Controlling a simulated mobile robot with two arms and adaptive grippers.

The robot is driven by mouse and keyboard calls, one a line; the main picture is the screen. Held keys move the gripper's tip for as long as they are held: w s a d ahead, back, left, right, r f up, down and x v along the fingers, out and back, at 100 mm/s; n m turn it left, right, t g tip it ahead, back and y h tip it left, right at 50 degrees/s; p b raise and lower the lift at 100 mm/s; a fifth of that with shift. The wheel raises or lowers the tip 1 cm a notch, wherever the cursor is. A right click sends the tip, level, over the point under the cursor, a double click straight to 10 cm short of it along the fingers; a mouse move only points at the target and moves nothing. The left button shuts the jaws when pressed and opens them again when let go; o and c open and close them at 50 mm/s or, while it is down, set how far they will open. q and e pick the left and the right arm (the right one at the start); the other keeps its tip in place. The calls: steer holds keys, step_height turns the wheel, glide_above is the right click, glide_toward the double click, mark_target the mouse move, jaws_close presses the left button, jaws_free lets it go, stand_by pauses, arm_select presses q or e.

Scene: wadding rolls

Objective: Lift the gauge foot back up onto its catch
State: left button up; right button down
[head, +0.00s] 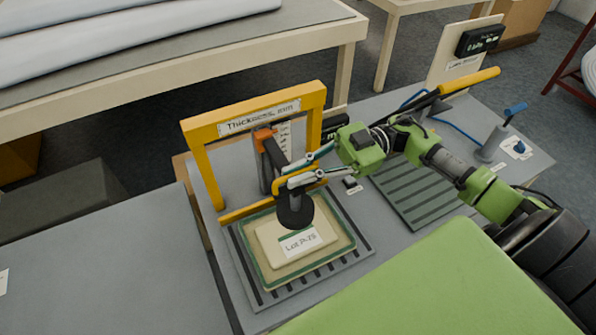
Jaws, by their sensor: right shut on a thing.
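The gauge foot (295,212) is a dark round foot in the middle of the head view. It is over the pale pad with a label (299,243); I cannot tell whether it touches the pad. A yellow handle (283,182) is beside its stem, and my right gripper (290,178) is shut on it, reaching in from the right. A dark arm with an orange piece (265,136) stands behind the foot, under the yellow frame (255,112) labelled for thickness. I cannot make out the catch clearly. My left gripper is not in view.
The pad lies in a green-edged tray (348,245) on a slatted grey plate (364,254). A second slatted plate (415,195), a yellow-handled bar (470,80) and a blue-handled lever (497,137) are to the right. White rolls (130,35) lie on the back table.

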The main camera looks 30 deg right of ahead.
steer(key=c, duration=2.2)
jaws_free()
steer(key=shift+w+r, duration=0.1)
steer(key=shift+r, duration=0.3)
steer(key=shift+o, duration=0.2)
steer(key=shift+f, duration=0.1)
steer(key=d, duration=1.2)
steer(key=shift+s, duration=0.45)
